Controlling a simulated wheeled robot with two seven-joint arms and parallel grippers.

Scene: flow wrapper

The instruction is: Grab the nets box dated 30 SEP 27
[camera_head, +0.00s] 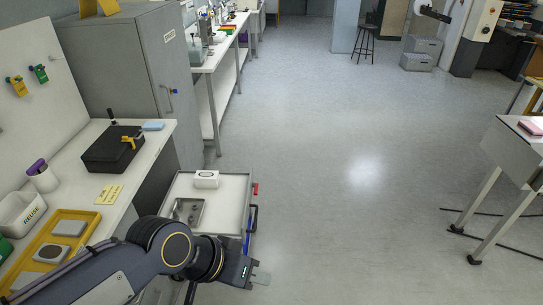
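No box with a readable date of 30 SEP 27 shows, and I cannot tell which thing is the nets box. A small white box (207,180) with a dark oval mark stands on the far end of the cart top; any print on it is too small to read. My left gripper (260,276) hangs over the floor past the cart's near right corner, apart from the white box. A pale flat piece shows at its tip; whether it is a finger or a held thing is unclear. My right gripper is out of view.
The cart (236,190) also carries a metal tray (189,211). On the left bench are a black case (113,149), a yellow tray (85,217) and a white bin (20,213). A table (515,150) stands at right, with cables below. The middle floor (350,150) is clear.

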